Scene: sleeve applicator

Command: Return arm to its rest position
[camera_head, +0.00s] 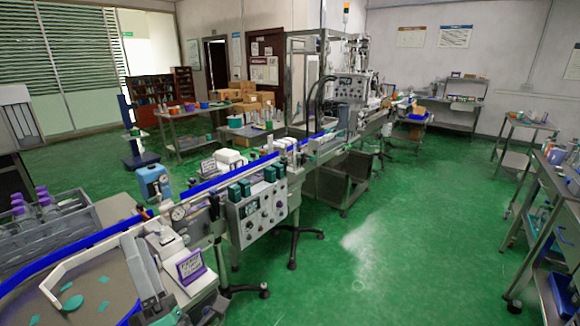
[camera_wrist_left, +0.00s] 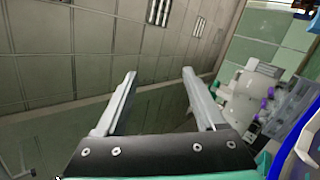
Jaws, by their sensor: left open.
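My left gripper (camera_wrist_left: 160,73) shows in the left wrist view with its two pale grey fingers spread wide apart. Nothing is between the fingers. Behind them is a large grey panelled surface, with no object touching the fingertips. I cannot clearly pick out the left gripper in the head view. My right gripper does not show in either view.
A blue-edged conveyor line (camera_head: 205,187) runs from lower left to the back. A grey crate (camera_head: 78,222) with purple-capped bottles (camera_head: 44,198) stands at left. A control box (camera_head: 262,213) is mid-line. The green floor (camera_head: 400,240) is open at right, beside metal shelving.

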